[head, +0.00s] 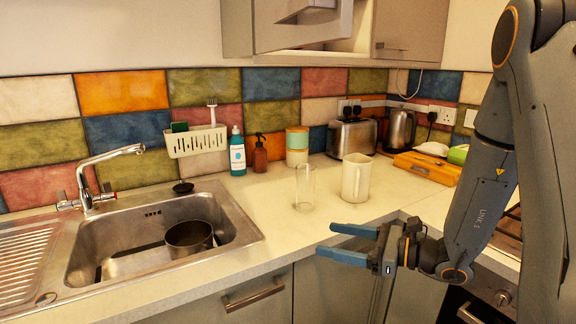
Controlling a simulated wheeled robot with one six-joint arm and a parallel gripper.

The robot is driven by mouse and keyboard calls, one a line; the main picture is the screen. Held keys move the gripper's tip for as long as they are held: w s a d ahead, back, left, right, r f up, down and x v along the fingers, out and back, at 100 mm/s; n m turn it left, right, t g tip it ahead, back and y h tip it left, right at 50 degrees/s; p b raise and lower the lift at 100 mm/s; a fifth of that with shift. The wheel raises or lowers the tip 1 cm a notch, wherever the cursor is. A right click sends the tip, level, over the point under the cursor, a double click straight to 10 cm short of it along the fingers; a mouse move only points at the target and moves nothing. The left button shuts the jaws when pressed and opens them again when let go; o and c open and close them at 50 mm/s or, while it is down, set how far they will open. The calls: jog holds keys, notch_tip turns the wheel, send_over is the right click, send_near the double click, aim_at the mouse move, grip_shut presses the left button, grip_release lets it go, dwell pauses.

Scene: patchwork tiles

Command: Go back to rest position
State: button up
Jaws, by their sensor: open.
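My gripper (340,243) shows in the head view, in front of the counter's front edge. Its two blue fingers point left and are apart, with nothing between them. My arm comes down from the upper right of the picture. Behind the gripper on the counter stand a clear glass (305,188) and a cream mug or jug (356,178), both upright and apart from the gripper.
A steel sink (232,215) with a dark pot (189,237) is at left. Bottles, a canister (297,146), a toaster (352,138) and a kettle (400,131) line the wall. An upper cabinet door (303,25) stands open. The counter (265,205) between sink and glass is clear.

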jog(key=s+a+f+n+g+h, duration=0.25)
jog(key=s+n+g, duration=0.3)
jog(key=s, duration=0.35)
jog(key=s+a+f+n+g+h, duration=0.1)
jog(key=s+f+n+g+h, duration=0.25)
jog(key=s+n, duration=0.35)
jog(key=s+d+r+n+t+h, duration=0.1)
jog(key=s+d+n+h, duration=0.1)
jog(key=d+n+h, duration=0.6)
jog(key=d+n, duration=0.2)
jog(key=d, duration=0.1)
jog(key=shift+s+t+h, duration=0.25)
jog(key=shift+t+h, duration=0.15)
